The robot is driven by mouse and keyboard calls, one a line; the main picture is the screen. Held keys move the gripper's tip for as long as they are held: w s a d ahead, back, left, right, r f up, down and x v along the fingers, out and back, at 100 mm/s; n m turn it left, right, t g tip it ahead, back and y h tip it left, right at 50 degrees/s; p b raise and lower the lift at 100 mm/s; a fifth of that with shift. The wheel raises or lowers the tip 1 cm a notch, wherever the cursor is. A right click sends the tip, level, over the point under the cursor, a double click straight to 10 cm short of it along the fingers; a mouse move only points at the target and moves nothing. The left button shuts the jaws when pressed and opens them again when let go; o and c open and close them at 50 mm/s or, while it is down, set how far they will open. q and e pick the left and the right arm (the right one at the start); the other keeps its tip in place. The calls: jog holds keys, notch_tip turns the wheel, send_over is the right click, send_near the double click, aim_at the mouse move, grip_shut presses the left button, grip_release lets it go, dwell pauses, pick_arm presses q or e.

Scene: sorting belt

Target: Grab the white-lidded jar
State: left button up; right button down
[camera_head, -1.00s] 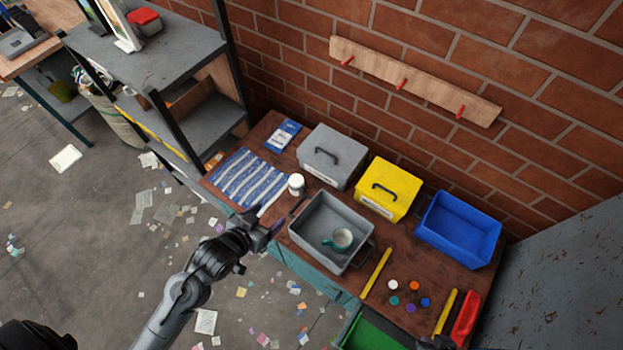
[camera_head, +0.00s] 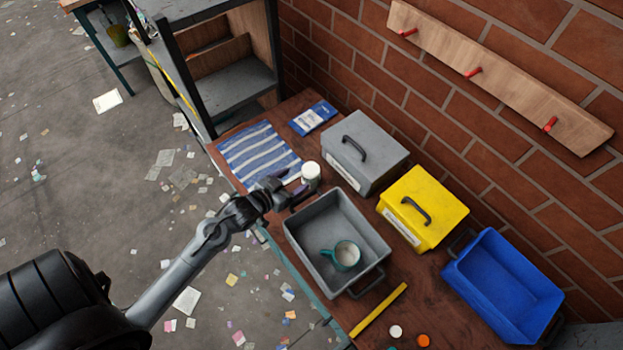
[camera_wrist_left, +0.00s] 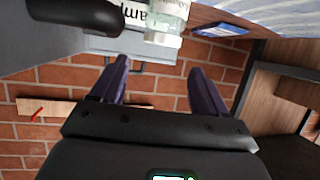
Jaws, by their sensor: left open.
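The white-lidded jar (camera_head: 311,172) stands upright on the brown bench, between the striped cloth and the grey lidded box. My left gripper (camera_head: 295,187) is open and empty, with its fingers pointing toward the jar from the left and very close to it. In the left wrist view the picture is upside down. There the jar (camera_wrist_left: 168,22) shows clear sides and a pale lid, just past and above the open fingers (camera_wrist_left: 159,66). I cannot tell whether a fingertip touches it. My right gripper is out of view.
A grey lidded box (camera_head: 362,150) stands right behind the jar. A grey open bin (camera_head: 300,240) holding a teal mug (camera_head: 346,255) is close in front. A yellow box (camera_head: 425,205) and blue bin (camera_head: 510,285) are further right. The striped cloth (camera_head: 258,152) lies flat.

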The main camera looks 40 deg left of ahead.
aim_at(310, 170)
pick_arm(q)
jog(key=shift+f+b+x, duration=0.1)
jog(key=shift+b+x, duration=0.1)
jog(key=shift+x, duration=1.7)
jog(key=shift+f+b+x, duration=0.15)
jog(key=shift+x, duration=1.7)
jog(key=shift+s+a, duration=0.1)
jog(key=shift+s, duration=0.05)
jog(key=shift+c, duration=0.4)
jog(key=c, duration=1.2)
